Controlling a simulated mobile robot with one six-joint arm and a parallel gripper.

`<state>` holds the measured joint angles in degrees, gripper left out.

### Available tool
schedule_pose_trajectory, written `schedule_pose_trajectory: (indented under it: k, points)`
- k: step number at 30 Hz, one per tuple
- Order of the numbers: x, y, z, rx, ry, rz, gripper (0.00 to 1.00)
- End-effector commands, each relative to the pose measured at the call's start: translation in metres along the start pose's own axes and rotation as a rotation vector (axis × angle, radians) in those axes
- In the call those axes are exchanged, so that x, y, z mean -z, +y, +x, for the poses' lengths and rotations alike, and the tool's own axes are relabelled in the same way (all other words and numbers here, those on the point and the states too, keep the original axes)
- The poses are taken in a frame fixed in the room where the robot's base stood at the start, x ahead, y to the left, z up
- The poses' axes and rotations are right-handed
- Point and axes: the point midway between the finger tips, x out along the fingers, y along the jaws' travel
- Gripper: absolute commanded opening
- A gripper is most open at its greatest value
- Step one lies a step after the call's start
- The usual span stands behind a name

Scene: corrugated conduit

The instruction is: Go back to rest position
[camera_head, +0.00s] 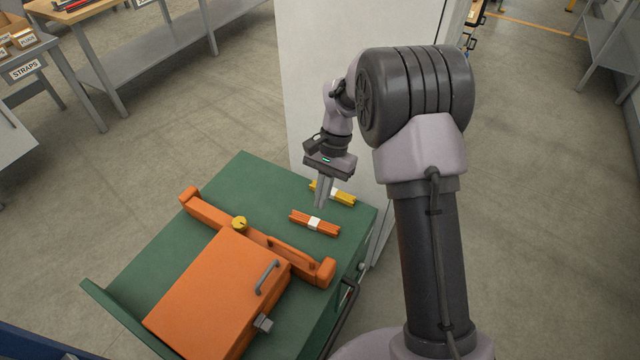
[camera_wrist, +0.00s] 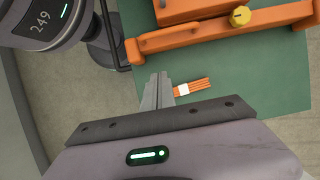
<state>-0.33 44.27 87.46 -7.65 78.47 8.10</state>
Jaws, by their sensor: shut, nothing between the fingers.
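My gripper (camera_head: 321,192) hangs pointing down above the far right part of a green-topped cart (camera_head: 226,180). It is shut and empty, its fingers close together. It also shows in the wrist view (camera_wrist: 158,92), with the fingers beside the orange conduit bundle in the picture. The orange bundle (camera_head: 314,223) with a white band lies on the green top, just below the gripper. A yellow bundle (camera_head: 342,197) with a white band lies behind it, partly hidden by the gripper.
An orange box (camera_head: 215,290) with a grey handle and an orange bar (camera_head: 210,213) with a yellow knob (camera_head: 239,223) take up much of the cart. A tall pale panel (camera_head: 310,90) stands behind it. Shelving tables stand at the far left.

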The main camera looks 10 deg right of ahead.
Motion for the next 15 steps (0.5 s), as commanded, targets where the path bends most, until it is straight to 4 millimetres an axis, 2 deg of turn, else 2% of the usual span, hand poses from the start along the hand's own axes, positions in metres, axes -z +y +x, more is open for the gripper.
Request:
schedule_pose_trajectory:
  k: [5, 8, 12, 15]
  points:
    - [-0.002, 0.001, -0.006, 0.005, 0.007, -0.004, 0.0]
    - [-0.019, 0.006, -0.038, 0.039, 0.064, -0.034, 0.0]
    - [-0.076, 0.033, -0.105, 0.126, 0.216, -0.116, 0.0]
    - [-0.121, 0.061, -0.137, 0.186, 0.337, -0.178, 0.0]
